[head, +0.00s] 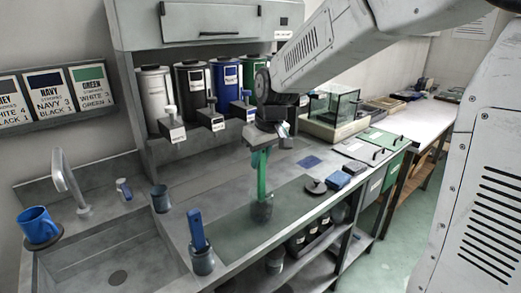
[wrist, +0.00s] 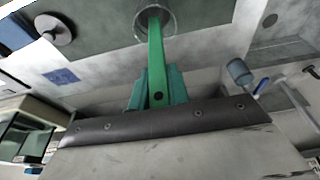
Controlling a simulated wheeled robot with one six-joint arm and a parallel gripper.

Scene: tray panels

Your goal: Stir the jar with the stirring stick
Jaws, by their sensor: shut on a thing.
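My gripper (head: 262,150) is above the mat, with its green fingers shut on the green stirring stick (head: 262,176). The stick hangs down, and its lower end is in the glass jar (head: 262,210). In the wrist view the stick (wrist: 156,55) runs from between the fingers (wrist: 157,92) into the mouth of the jar (wrist: 168,19). The jar stands on the dark green mat (head: 225,222) on the counter. The stick's tip and what is in the jar are hard to make out.
A grey cup (head: 203,262) with a blue-handled tool stands front left of the jar. A sink (head: 115,270) and blue mug (head: 38,226) are at left. Several paint dispensers (head: 195,90) stand behind.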

